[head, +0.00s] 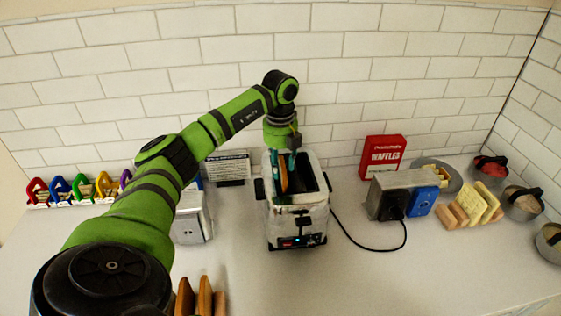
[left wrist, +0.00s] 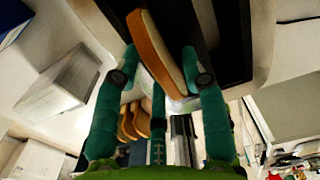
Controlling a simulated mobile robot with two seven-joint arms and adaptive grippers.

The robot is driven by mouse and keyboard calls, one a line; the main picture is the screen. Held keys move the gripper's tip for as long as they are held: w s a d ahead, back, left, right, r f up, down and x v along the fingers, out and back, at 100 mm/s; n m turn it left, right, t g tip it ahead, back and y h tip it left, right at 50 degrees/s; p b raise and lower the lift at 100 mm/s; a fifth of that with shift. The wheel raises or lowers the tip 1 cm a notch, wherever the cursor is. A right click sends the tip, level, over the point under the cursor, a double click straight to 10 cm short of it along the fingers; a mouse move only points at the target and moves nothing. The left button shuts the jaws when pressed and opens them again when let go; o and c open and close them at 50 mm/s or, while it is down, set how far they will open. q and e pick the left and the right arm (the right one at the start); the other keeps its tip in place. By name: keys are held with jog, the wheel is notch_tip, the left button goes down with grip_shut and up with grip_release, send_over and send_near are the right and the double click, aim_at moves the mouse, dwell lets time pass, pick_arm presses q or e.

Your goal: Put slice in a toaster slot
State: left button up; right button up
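The toaster (head: 297,217) is a worn white, boxy unit with a dark open top, standing against the tiled wall. My left gripper (head: 286,165) reaches down into its top from above. A bread slice (head: 283,180) with an orange-brown crust stands in the left part of the toaster's opening; its lower part is hidden. The fingers are spread, with a gap on the left side of the slice. My right gripper is not in view.
More bread slices (head: 204,298) stand at the bottom edge. A red waffles box (head: 383,157), a metal appliance (head: 388,196) and a wooden rack (head: 470,208) are to the right. A black cord (head: 375,248) runs along the counter. The front right counter is clear.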

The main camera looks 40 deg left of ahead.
pick_arm(q)
jog(key=shift+r, duration=0.15)
notch_tip(320, 180, up, 5)
jog(key=b, duration=0.2)
jog(key=shift+b, duration=0.35)
notch_tip(320, 180, up, 7)
jog(key=p, duration=0.1)
